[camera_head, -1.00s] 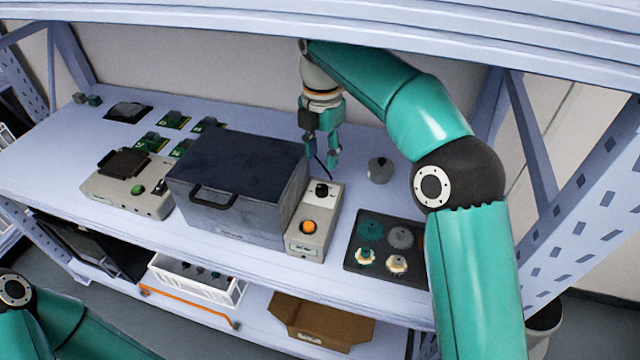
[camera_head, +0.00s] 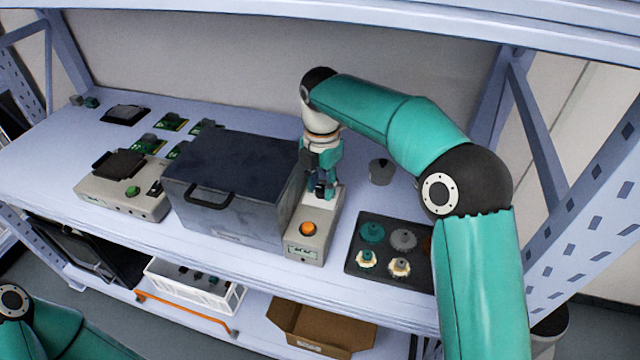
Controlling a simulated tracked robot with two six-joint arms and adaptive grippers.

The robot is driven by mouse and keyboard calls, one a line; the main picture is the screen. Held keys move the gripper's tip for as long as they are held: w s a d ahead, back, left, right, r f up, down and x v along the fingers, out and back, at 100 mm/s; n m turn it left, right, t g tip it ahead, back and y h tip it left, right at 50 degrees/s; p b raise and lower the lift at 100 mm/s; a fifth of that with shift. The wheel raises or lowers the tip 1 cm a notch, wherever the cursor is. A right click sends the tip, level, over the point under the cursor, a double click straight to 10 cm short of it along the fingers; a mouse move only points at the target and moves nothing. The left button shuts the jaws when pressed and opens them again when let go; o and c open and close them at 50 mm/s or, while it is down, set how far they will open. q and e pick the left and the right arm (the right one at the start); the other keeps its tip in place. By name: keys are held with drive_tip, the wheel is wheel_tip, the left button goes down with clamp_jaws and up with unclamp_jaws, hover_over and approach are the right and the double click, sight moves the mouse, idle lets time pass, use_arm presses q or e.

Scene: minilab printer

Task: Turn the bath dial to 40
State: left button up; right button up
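The bath (camera_head: 235,180) is a dark grey box with a lid and a front handle. A beige control unit (camera_head: 325,228) stands against its right side, with an orange button (camera_head: 308,229) and a small display (camera_head: 303,251) near the front. The black dial (camera_head: 321,188) is on the unit's rear top, mostly hidden by my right gripper. My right gripper (camera_head: 321,193) points down over the dial, with its fingers at the dial's sides. I cannot tell whether they touch it, nor read the dial's setting. Only part of my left arm shows at the lower left; its gripper is out of view.
A dark tray (camera_head: 357,272) with gears stands right of the control unit. A grey weight-like piece (camera_head: 381,172) is behind it. A beige device (camera_head: 120,190) and several green boards are left of the bath. An upper shelf edge (camera_head: 400,25) spans the top.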

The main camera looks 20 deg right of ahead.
clamp_jaws()
drive_tip(key=shift+a, duration=0.1)
drive_tip(key=shift+r, duration=0.1)
